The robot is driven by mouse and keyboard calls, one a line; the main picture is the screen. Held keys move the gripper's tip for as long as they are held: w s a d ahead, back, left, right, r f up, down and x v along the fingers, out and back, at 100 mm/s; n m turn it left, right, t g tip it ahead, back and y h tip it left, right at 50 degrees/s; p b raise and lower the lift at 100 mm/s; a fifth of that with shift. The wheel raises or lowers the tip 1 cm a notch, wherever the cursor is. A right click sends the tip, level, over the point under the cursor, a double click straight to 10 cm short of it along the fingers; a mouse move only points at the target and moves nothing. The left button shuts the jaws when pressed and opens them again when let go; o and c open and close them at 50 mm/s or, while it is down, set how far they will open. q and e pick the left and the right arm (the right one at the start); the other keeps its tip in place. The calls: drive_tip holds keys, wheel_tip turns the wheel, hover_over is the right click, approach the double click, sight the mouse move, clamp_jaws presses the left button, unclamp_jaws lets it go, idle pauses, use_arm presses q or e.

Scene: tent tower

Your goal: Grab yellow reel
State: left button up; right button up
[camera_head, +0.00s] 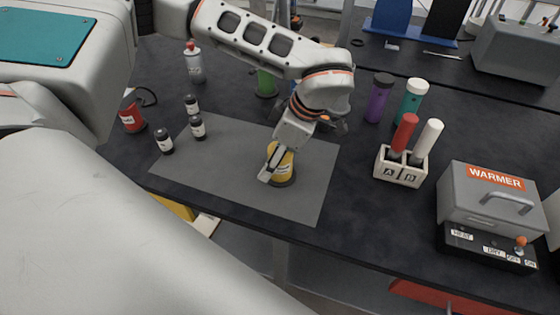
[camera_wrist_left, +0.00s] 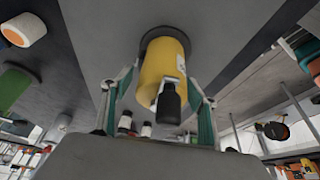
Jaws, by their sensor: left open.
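The yellow reel (camera_head: 284,167) stands on the grey mat with a dark round base under it. My left gripper (camera_head: 276,164) is over it from above, with one finger along its near left side. In the left wrist view the yellow reel (camera_wrist_left: 160,68) lies between the two green-padded fingers of the left gripper (camera_wrist_left: 161,92). The jaws are open, and I cannot tell whether either finger touches the reel. A dark bottle-shaped piece (camera_wrist_left: 168,103) shows in front of the reel there; I cannot tell what it is. My right gripper is not in view.
Small black bottles (camera_head: 165,141) stand on the left of the grey mat (camera_head: 225,180). A red canister (camera_head: 131,115) is farther left. Right of the mat are a white two-slot holder (camera_head: 399,172) with red and white tubes, and a grey warmer (camera_head: 487,212). The mat's right part is clear.

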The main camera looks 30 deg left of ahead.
use_arm(q)
drive_tip(key=shift+f, duration=0.1)
drive_tip(key=shift+c, duration=0.4)
drive_tip(key=c, duration=1.4)
drive_tip(key=shift+c, duration=0.4)
